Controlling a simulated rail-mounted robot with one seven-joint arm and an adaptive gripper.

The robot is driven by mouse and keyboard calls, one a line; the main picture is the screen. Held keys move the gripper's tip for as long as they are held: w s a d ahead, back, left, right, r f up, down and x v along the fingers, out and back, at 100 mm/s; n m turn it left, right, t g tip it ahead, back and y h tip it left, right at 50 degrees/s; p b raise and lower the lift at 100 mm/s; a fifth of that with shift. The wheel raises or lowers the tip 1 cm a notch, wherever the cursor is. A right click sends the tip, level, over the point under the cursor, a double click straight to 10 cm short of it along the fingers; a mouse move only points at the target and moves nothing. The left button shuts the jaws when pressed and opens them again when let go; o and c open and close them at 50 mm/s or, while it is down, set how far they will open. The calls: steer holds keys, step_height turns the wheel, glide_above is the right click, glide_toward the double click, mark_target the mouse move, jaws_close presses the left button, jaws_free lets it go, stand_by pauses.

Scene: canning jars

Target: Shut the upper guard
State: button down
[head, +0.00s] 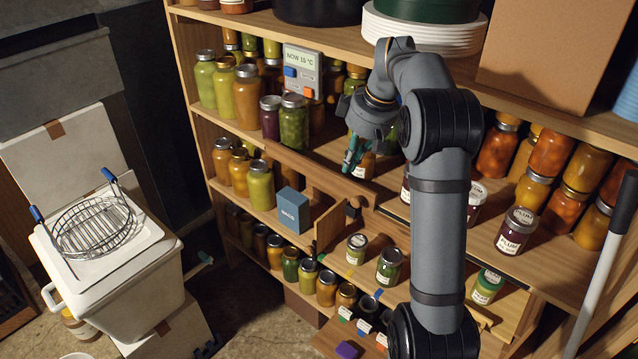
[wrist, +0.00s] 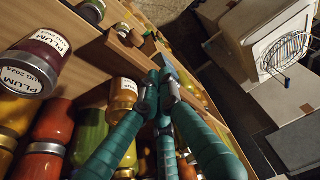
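A wooden rail (head: 300,162), which looks like the upper guard, runs along the front edge of the middle shelf. A wooden panel (head: 329,222) stands out below it beside a dark knob (head: 353,207); I cannot tell how these join the guard. My gripper (head: 350,165) is just above and behind the rail, in front of the shelf jars. In the wrist view the teal fingers (wrist: 160,82) come together at the tips close to a wooden edge (wrist: 125,62), with nothing clearly between them. Contact with the wood cannot be told.
Several filled jars (head: 293,122) crowd the shelves around the gripper. A blue box (head: 292,210) stands left of the panel. Plum jars (head: 516,230) stand to the right.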

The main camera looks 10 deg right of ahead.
mark_target(346, 194)
steer(key=x, duration=1.1)
steer(key=shift+s+d+f, duration=0.15)
steer(key=shift+s+d, duration=0.05)
steer(key=shift+s, duration=0.05)
steer(key=shift+s+d+p, duration=0.15)
steer(key=shift+d+p, duration=0.1)
steer(key=shift+p, duration=0.15)
steer(key=shift+s+d+r, duration=0.2)
steer(key=shift+s+d, duration=0.2)
steer(key=shift+s, duration=0.15)
steer(key=shift+f, duration=0.1)
steer(key=shift+w, duration=0.1)
